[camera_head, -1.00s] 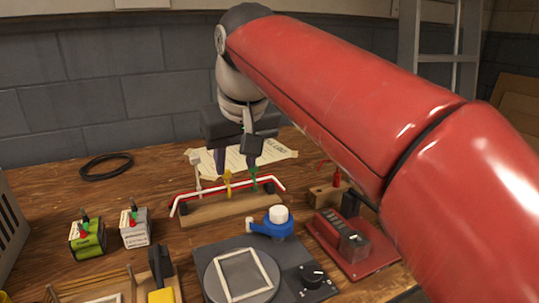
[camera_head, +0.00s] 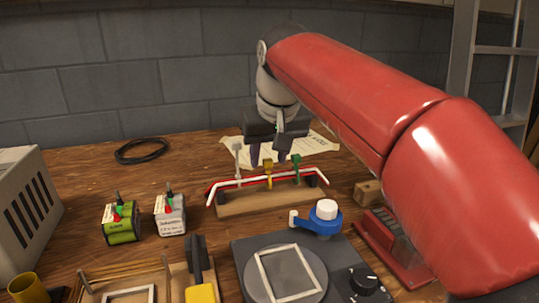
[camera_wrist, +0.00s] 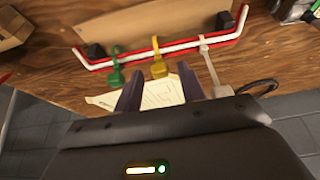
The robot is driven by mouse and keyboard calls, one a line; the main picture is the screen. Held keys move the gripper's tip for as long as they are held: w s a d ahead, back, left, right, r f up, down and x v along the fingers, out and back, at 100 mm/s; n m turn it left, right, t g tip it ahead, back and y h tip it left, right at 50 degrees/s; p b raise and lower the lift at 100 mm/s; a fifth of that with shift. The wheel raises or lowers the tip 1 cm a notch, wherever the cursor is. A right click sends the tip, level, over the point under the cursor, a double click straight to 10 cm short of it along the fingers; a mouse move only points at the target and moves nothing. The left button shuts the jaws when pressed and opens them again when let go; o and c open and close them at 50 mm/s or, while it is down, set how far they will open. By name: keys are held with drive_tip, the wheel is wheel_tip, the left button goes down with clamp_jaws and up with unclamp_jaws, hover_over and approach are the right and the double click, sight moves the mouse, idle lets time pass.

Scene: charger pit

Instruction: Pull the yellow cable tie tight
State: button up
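The yellow cable tie (camera_head: 268,172) stands upright around a red and a white rod on a wooden base (camera_head: 270,200), between a white tie (camera_head: 238,165) and a green tie (camera_head: 297,168). In the wrist view the yellow tie (camera_wrist: 158,67) has its head near the gap between my fingertips, with its tail hidden or too small to make out. My gripper (camera_head: 267,160) is open just behind and above the tie. Its two fingers (camera_wrist: 158,82) are apart, one to each side of the yellow head, and I see no contact.
A paper sheet (camera_head: 312,146) lies behind the rods. A black cable coil (camera_head: 141,151) and two small batteries (camera_head: 121,222) are at the left. A blue clamp with a white knob (camera_head: 325,216) stands on a dark plate in front. A red device (camera_head: 395,245) is at the right.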

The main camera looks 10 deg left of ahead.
clamp_jaws()
idle(0.3)
wheel_tip(320, 180, up, 5)
drive_tip(key=p, duration=0.4)
drive_tip(key=shift+f, duration=0.2)
unclamp_jaws()
